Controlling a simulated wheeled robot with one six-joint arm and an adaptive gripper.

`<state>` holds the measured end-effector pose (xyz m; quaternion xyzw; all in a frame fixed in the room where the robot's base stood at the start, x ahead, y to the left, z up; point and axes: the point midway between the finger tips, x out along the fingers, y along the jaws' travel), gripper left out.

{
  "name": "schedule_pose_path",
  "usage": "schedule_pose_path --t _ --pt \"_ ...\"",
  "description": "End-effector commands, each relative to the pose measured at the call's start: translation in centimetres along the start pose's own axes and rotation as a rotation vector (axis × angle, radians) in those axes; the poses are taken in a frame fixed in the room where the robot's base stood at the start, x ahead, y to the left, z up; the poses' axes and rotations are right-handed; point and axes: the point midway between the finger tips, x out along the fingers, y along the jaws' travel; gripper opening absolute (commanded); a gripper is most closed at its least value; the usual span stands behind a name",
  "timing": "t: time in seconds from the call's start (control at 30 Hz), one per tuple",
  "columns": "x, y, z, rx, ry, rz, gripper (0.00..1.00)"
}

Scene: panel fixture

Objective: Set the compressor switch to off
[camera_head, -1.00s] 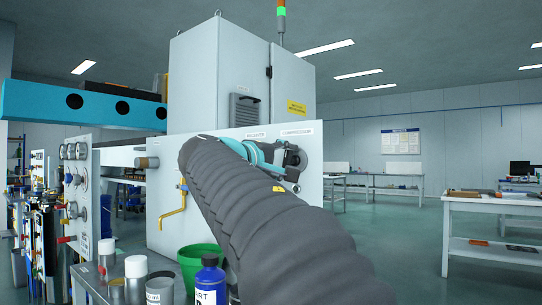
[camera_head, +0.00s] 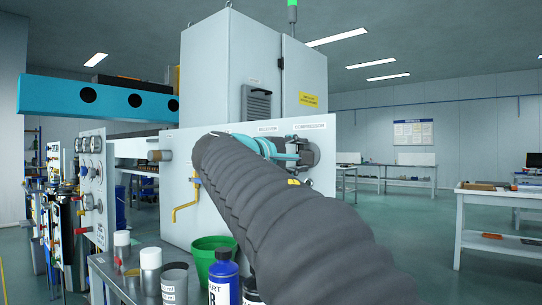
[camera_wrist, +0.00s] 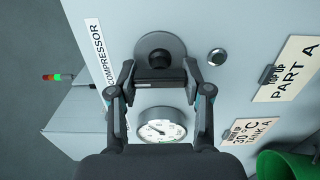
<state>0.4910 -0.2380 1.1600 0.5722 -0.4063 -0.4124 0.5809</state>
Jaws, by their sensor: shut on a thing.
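The compressor switch (camera_wrist: 158,48) is a dark round knob with a bar handle on the pale panel. It sits beside the label COMPRESSOR (camera_wrist: 98,52) in the wrist view; the label also shows in the head view (camera_head: 309,126). My gripper (camera_wrist: 158,74) has a finger on each side of the bar and is shut on it. In the head view my gripper (camera_head: 300,155) is at the panel under the label, and my arm hides part of that area. I cannot read the switch's setting marks.
A round gauge (camera_wrist: 160,128) and a small round metal fitting (camera_wrist: 217,57) are close to the switch. A yellow pipe (camera_head: 187,206) runs on the panel. A green bucket (camera_head: 212,252) and a blue bottle (camera_head: 223,278) stand below my arm.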

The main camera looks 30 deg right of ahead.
Motion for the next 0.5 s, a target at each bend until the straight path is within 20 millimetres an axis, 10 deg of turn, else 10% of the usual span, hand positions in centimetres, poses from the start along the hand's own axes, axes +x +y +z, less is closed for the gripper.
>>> schedule_pose_path --t 0.1,0.5 --pt "0.00 0.05 -0.03 -0.001 0.001 0.001 0.74" --pt "-0.34 0.02 0.00 0.000 0.000 0.000 0.75"
